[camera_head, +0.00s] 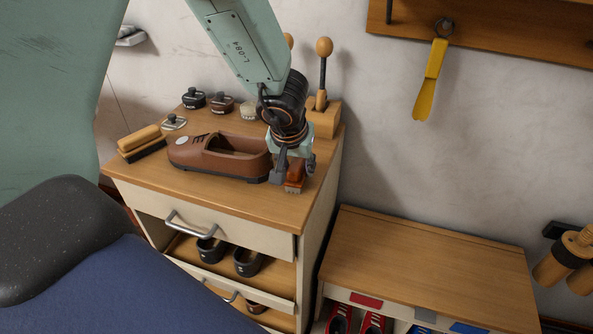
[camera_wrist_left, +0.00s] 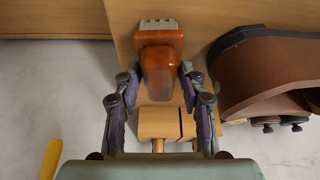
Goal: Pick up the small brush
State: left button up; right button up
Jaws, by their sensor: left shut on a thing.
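The small brush (camera_head: 294,184) has a reddish-brown wooden body and short pale bristles. It is at the front right of the wooden cabinet top (camera_head: 240,198), beside the brown shoe (camera_head: 200,155). My left gripper (camera_head: 293,172) comes down from above and is shut on the small brush. In the left wrist view the brush (camera_wrist_left: 160,65) sits between the two fingers of my left gripper (camera_wrist_left: 161,85), bristles toward the top of the picture. I cannot tell whether the brush touches the cabinet top. My right gripper is not in view.
A larger brush (camera_head: 140,138) lies at the cabinet's left. Several small jars (camera_head: 221,104) stand behind the shoe. A wooden block with upright round-headed handles (camera_head: 323,118) stands at the back right. A lower bench (camera_head: 430,262) at the right has a clear top.

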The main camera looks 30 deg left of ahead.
aim_at(297, 162)
pick_arm(q)
notch_tip(297, 162, up, 10)
jog(key=p, duration=0.9)
jog(key=o, duration=0.7)
jog(key=c, duration=0.5)
